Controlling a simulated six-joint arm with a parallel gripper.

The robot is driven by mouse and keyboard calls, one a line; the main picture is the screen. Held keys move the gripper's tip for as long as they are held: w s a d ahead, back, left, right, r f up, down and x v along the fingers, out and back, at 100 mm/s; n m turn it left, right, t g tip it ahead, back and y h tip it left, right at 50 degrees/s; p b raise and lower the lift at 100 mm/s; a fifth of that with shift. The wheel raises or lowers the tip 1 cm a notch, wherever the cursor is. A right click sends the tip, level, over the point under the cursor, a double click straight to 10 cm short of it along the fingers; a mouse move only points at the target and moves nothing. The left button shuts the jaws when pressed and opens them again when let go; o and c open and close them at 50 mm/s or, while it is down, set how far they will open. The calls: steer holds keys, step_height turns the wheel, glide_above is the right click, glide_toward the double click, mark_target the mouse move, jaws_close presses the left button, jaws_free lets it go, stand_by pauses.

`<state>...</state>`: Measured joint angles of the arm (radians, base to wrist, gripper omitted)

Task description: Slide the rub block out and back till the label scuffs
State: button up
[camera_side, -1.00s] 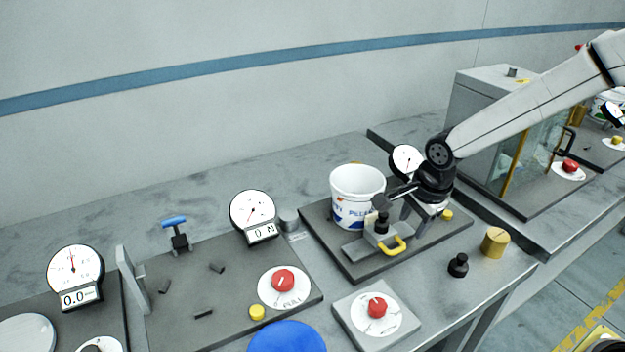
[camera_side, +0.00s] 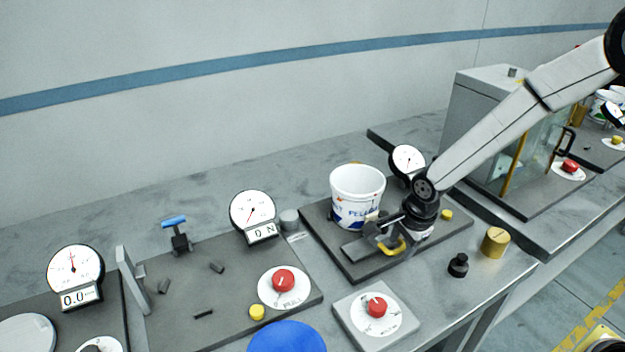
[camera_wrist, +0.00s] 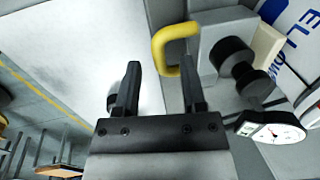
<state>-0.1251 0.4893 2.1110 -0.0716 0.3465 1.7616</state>
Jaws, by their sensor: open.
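The white bucket (camera_side: 357,183) stands on the dark plate and bears a blue and red label (camera_side: 350,214); part of it shows in the wrist view (camera_wrist: 292,45). The grey rub block (camera_side: 360,248) lies at the bucket's front, with a yellow handle (camera_side: 396,249) and a black weight. In the wrist view the weight (camera_wrist: 240,68) and a cream pad (camera_wrist: 267,46) sit beside the handle (camera_wrist: 163,42). My gripper (camera_wrist: 160,70) is open, its fingertips close to the handle. I cannot tell whether they touch it. The label's face against the pad is hidden.
A dial gauge (camera_side: 407,160) stands behind the bucket. A red knob panel (camera_side: 377,308), a black weight (camera_side: 458,265) and a brass cylinder (camera_side: 495,242) are in front and to the right. A glass-fronted cabinet (camera_side: 487,100) stands right.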

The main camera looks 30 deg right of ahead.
steer(key=shift+f, duration=0.15)
jaws_close()
stand_by(1.4)
